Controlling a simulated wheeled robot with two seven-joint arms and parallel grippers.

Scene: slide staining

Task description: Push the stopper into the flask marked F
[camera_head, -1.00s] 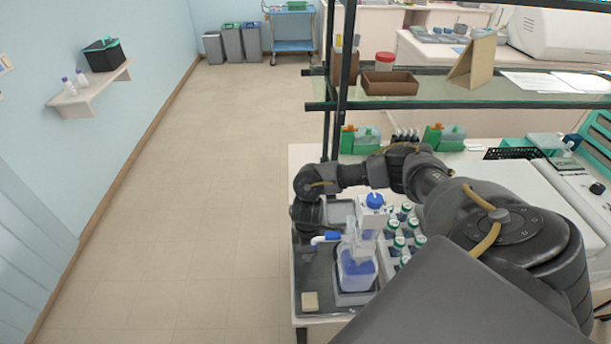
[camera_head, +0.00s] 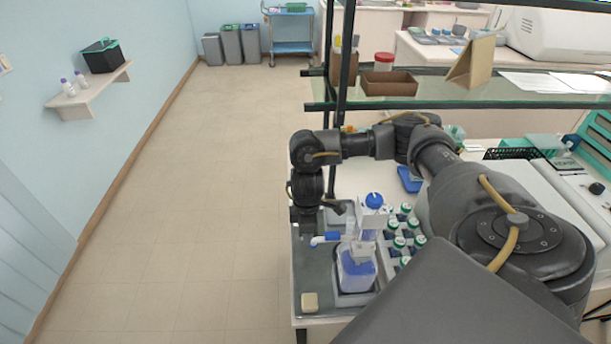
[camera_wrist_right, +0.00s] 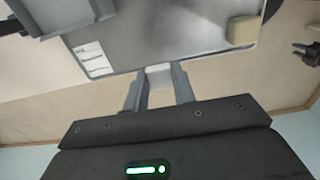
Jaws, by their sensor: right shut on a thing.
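In the head view a clear vessel with blue liquid (camera_head: 357,272) stands near the front of the dark tray, with clear and white parts above it. A blue round top (camera_head: 374,200) shows just behind it. No letter F is readable. My right gripper (camera_head: 338,208) is behind and left of the vessel, small and partly hidden. In the right wrist view its fingers (camera_wrist_right: 159,82) are shut on a small pale piece (camera_wrist_right: 158,72); I cannot tell if it is the stopper. A dark pronged shape at that view's right edge looks like my left gripper (camera_wrist_right: 304,50).
A pale block (camera_head: 310,301) lies at the tray's (camera_head: 312,270) front left corner. Several green-capped bottles (camera_head: 400,241) stand close to the right of the vessel. A glass shelf (camera_head: 440,101) crosses above the bench. Open floor (camera_head: 200,200) lies left.

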